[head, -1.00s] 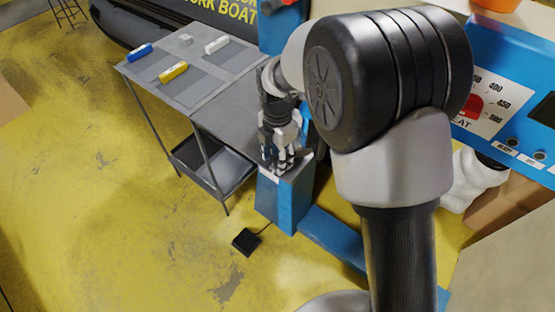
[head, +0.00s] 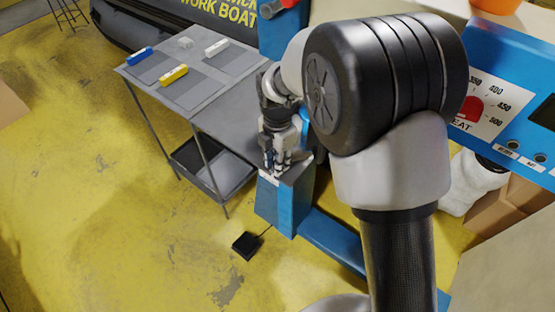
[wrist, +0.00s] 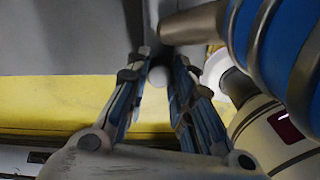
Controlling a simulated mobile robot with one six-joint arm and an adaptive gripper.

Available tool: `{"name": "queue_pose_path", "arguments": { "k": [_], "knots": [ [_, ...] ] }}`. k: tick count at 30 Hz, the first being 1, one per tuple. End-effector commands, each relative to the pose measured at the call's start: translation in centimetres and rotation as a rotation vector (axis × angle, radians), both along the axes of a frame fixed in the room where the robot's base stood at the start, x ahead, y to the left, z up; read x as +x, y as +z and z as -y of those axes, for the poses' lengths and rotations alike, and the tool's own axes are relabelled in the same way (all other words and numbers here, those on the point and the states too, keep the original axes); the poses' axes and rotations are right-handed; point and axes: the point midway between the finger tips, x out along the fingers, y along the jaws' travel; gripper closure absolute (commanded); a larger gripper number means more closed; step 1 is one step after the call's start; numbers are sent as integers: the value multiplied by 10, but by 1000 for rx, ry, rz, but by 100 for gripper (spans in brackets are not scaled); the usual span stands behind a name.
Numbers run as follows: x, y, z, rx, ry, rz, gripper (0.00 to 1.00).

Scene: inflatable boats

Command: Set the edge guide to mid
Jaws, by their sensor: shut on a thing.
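My gripper (head: 274,168) is low over the top of a blue machine post (head: 284,205), beside the grey table. In the wrist view, its two fingers (wrist: 158,75) close in from both sides on a small pale rounded knob (wrist: 158,76). The knob looks like part of the edge guide, but its scale and marks cannot be seen. The fingers hide most of the guide in the head view, so I cannot read its position.
The grey table (head: 225,125) holds blue, yellow and white blocks. A blue control panel (head: 510,120) with a red dial (head: 470,108) is at the right. A black pedal (head: 246,243) lies on the yellow floor. A ribbed blue-grey part (wrist: 275,45) is close to the right finger.

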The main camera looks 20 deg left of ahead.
Motion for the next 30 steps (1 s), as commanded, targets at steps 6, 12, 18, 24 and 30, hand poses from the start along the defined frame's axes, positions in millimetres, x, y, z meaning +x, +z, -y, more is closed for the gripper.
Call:
{"name": "queue_pose_path", "arguments": {
  "k": [6, 12, 18, 24, 30],
  "knots": [
    [0, 0, 0, 0, 0, 0, 100],
    [0, 0, -1, 1, 0, -1, 100],
    [5, 3, -15, 1, 1, 0, 100],
    [6, 1, -16, 2, 0, 2, 100],
    [6, 0, -16, 1, 0, 1, 69]
  ]
}}
